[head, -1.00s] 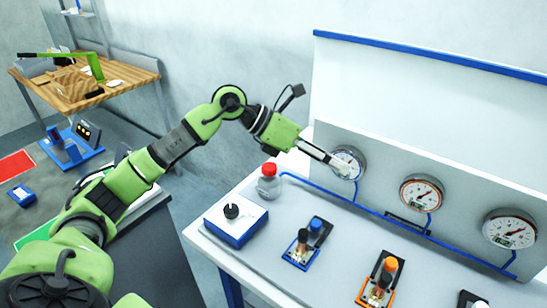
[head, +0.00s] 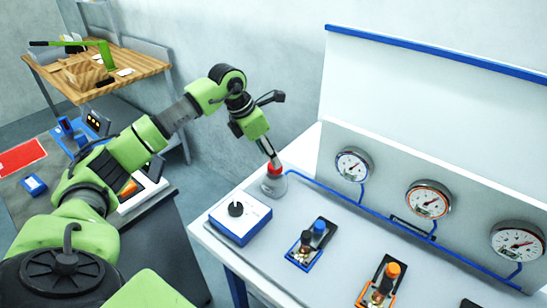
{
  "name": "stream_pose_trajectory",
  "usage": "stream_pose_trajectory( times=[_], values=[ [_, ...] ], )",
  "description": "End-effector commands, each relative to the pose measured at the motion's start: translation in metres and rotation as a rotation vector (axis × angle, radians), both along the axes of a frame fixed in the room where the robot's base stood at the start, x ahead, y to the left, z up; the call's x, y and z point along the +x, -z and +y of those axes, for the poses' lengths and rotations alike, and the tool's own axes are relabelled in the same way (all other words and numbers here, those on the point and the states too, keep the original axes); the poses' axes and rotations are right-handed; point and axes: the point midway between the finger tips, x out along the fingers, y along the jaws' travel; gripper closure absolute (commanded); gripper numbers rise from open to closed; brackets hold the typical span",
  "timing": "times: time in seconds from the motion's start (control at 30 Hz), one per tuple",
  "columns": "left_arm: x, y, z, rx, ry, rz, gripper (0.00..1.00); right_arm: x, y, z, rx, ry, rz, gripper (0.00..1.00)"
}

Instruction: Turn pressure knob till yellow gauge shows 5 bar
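Three round dial gauges sit on the back panel: a left gauge (head: 352,164), an orange-rimmed middle gauge (head: 428,200) and a grey-rimmed right gauge (head: 517,242). None is clearly yellow, and their figures are too small to read. A black knob (head: 235,209) stands on a white and blue box (head: 241,232). A grey cylinder with a red top (head: 274,170) stands behind it, joined to a blue pipe. My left gripper (head: 271,158) points down with its fingertips at the red top; contact and finger opening cannot be told. My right gripper is not in view.
A blue-capped unit (head: 319,228) and an orange-capped unit (head: 391,270) stand on the bench (head: 330,268) in front of the gauges. The blue pipe (head: 372,212) runs along the panel's foot. A wooden table (head: 135,68) is at the far left.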

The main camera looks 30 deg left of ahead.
Motion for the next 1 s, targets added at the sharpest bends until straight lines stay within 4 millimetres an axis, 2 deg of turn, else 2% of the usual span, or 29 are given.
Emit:
stream_pose_trajectory(
  times=[0.1, 0.3, 0.63, 0.67, 0.7, 0.8, 1.0],
  values=[
    [0.006, 0.017, -0.005, -0.002, 0.0, 0.003, 0.53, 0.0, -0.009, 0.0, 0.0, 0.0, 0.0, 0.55],
    [0.013, 0.036, -0.008, -0.002, 0.001, 0.001, 0.53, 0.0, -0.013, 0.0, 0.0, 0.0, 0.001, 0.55],
    [0.015, 0.04, -0.008, 0.0, 0.0, -0.001, 0.53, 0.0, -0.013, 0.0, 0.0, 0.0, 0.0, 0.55],
    [0.015, 0.04, -0.008, 0.0, 0.0, -0.001, 0.58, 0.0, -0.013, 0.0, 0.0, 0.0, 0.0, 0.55],
    [0.015, 0.04, -0.008, 0.0, 0.0, -0.001, 0.68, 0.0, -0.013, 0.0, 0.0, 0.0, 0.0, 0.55],
    [0.015, 0.039, -0.008, 0.0, 0.0, -0.001, 0.91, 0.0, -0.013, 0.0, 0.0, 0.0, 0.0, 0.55],
    [0.015, 0.039, -0.008, -0.001, -0.003, -0.001, 0.91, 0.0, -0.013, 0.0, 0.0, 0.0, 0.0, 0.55]
  ],
)
